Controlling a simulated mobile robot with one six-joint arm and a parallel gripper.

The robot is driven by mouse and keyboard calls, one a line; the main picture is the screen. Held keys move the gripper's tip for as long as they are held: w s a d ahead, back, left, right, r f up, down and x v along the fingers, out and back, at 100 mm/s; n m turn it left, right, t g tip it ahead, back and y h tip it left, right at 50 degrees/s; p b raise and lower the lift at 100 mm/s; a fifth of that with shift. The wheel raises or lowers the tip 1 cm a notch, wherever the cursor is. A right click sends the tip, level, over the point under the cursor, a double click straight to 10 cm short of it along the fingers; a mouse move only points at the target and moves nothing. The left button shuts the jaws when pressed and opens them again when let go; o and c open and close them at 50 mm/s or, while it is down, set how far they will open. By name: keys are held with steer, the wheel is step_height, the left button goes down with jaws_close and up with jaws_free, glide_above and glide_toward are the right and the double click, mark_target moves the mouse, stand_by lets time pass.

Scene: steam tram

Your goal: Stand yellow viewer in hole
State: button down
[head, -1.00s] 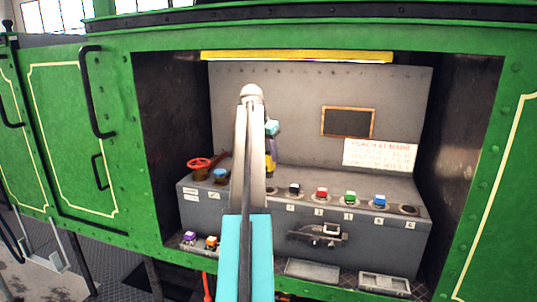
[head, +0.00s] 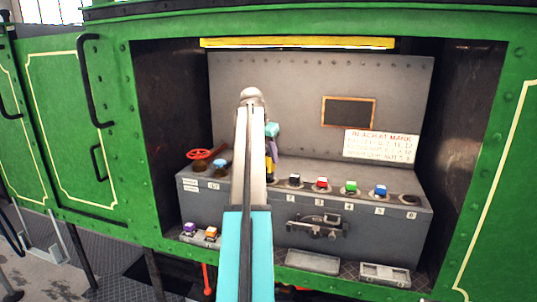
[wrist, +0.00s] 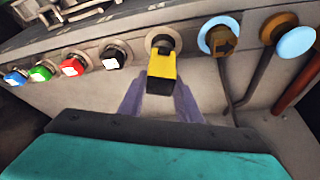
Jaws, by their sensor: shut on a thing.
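The yellow viewer (wrist: 161,72) is a small yellow block with a dark end. My gripper (wrist: 160,100) is shut on it, a purple finger on each side. In the wrist view its dark end points at a ringed hole in the panel top (wrist: 161,42); I cannot tell whether that end is inside. In the head view my gripper (head: 271,148) is mostly behind my arm, and only a sliver of the yellow viewer (head: 269,166) shows, low over the row of holes.
Black (head: 294,180), red (head: 321,183), green (head: 350,187) and blue (head: 380,191) viewers stand in the row, with an empty hole (head: 410,199) at the right end. A red handwheel (head: 199,154) and a light blue cap (head: 220,164) are at left. Purple (head: 189,229) and orange (head: 211,234) viewers sit below.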

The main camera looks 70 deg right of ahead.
steer(key=shift+f, duration=0.95)
steer(key=c, duration=0.6)
jaws_free()
steer(key=shift+o, duration=0.2)
steer(key=shift+r+p, duration=0.5)
steer(key=shift+r, duration=0.8)
steer(key=shift+r+p, duration=1.25)
steer(key=shift+r, duration=1.2)
